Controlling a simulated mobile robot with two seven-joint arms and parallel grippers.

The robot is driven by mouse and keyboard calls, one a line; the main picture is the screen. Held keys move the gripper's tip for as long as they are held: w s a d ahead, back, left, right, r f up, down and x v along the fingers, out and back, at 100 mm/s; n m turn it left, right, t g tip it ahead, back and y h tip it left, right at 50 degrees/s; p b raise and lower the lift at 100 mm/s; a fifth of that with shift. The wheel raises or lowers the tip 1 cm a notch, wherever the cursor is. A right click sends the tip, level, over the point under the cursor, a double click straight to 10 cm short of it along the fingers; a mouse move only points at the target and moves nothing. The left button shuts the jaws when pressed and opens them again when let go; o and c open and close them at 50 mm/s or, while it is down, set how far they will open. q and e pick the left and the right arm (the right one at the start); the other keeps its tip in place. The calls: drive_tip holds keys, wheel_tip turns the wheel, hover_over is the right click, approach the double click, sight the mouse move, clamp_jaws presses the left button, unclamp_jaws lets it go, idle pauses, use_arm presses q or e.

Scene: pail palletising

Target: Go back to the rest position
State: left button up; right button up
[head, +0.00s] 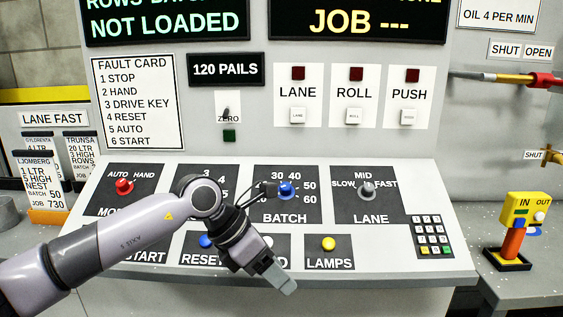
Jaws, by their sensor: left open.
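My left arm comes in from the left and reaches over the sloped control desk (390,262). My left gripper (278,277) is open and empty, in front of the lower row of buttons near the desk's front edge. It hides part of the panel between RESET and LAMPS. A thin dark part by my wrist comes close to the blue BATCH knob (287,189); I cannot tell whether it touches. My right gripper is not in view.
The red mode knob (124,187), grey LANE knob (367,190), yellow LAMPS button (328,243) and keypad (430,236) are on the desk. A yellow IN/OUT pendant (515,212) stands at right. Cards (40,185) stand at left. Space right of my gripper is clear.

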use_arm(q)
drive_tip(key=s+d+r+n+h, duration=0.1)
drive_tip(key=s+d+n+h, duration=0.75)
drive_tip(key=h, duration=0.35)
drive_tip(key=w+a+f+n+t+y+p, duration=0.1)
drive_tip(key=a+f+n+t+y, duration=0.5)
drive_tip(key=n, duration=0.7)
drive_tip(key=w+a+f+n+t+y+p, duration=0.15)
drive_tip(key=a+f+n+t, duration=0.25)
drive_tip(key=a+n+t, duration=0.7)
drive_tip(key=s+a+f+n+g+y, duration=0.3)
drive_tip(key=s+a+f+n+y, duration=0.1)
drive_tip(key=s+f+n, duration=0.3)
drive_tip(key=s+a+f+n+g+y, duration=0.4)
drive_tip(key=s+a+f+n+y, duration=0.1)
drive_tip(key=s+f, duration=0.4)
wheel_tip(320, 180, down, 2)
drive_tip(key=shift+s+a+f+n+g, duration=0.2)
drive_tip(key=shift+s+a+n+g, duration=0.1)
drive_tip(key=shift+a+n, duration=0.65)
drive_tip(key=shift+w+d+y, duration=0.1)
drive_tip(key=shift+y, duration=0.15)
